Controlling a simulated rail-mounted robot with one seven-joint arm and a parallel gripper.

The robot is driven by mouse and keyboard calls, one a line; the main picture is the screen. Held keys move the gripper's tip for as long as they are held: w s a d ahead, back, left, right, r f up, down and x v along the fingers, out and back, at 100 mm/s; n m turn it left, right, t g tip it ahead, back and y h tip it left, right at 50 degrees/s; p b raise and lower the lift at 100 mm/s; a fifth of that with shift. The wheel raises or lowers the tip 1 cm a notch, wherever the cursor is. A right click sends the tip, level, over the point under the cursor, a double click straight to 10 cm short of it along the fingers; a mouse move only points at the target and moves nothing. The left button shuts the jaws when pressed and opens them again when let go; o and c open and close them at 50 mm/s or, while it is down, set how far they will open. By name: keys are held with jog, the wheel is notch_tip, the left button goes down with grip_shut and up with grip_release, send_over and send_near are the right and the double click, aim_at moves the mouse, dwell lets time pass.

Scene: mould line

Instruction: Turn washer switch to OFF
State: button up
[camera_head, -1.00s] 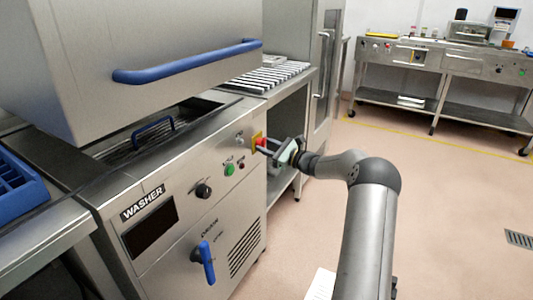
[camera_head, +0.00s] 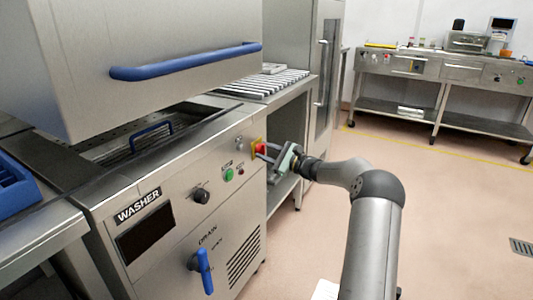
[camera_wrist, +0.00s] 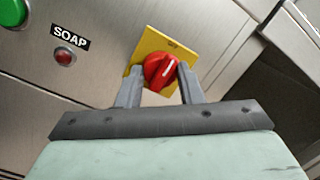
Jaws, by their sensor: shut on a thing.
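The washer (camera_head: 150,215) stands at the left with its hood raised. Its red rotary switch sits on a yellow square plate (camera_head: 256,145) at the right end of the front panel. My gripper (camera_wrist: 157,76) is shut on the red knob, one grey finger on each side. It also shows in the head view (camera_head: 268,152), reaching in from the right.
A green button (camera_head: 229,174), a small red SOAP light (camera_wrist: 65,57) and a black knob (camera_head: 201,195) are on the same panel. A blue drain lever (camera_head: 205,270) is below. A roller table (camera_head: 270,85) stands behind; the floor at right is clear.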

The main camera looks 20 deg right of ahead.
jog(key=o, duration=1)
jog(key=p+v, duration=0.2)
jog(key=v, duration=1.5)
jog(key=shift+s+d+p, duration=0.15)
jog(key=shift+d+p, duration=0.05)
jog(key=shift+p, duration=0.2)
jog(key=a+r+n+g+y+p, duration=0.1)
jog(key=a+r+n+g+p, duration=0.2)
jog(key=a, duration=0.5)
jog(key=a+r+n+g+p, duration=0.2)
jog(key=a+r+g+p, duration=0.15)
jog(key=a, duration=0.35)
jog(key=s+a+r+n+g+h+p, duration=0.2)
jog(key=s+a+r+n+g+p, duration=0.15)
jog(key=s+a, duration=0.35)
jog(key=s+a+r+n+g+h+p, duration=0.1)
jog(key=s+a+r+n+g+p, duration=0.2)
jog(key=a, duration=0.5)
jog(key=s+a+r+n+h+p, duration=0.1)
jog(key=s+r+n+h+p, duration=0.2)
jog(key=s, duration=0.5)
jog(key=s+a+r+n+g+h+p, duration=0.1)
jog(key=s+r+n+h+p, duration=0.2)
jog(key=s, duration=0.5)
jog(key=s+a+r+n+g+h+p, duration=0.1)
jog(key=s+r+n+h+p, duration=0.2)
jog(key=s, duration=0.6)
jog(key=shift+a+r+n+p, duration=0.2)
jog(key=shift+r+n+p, duration=0.1)
jog(key=shift+n+p, duration=0.75)
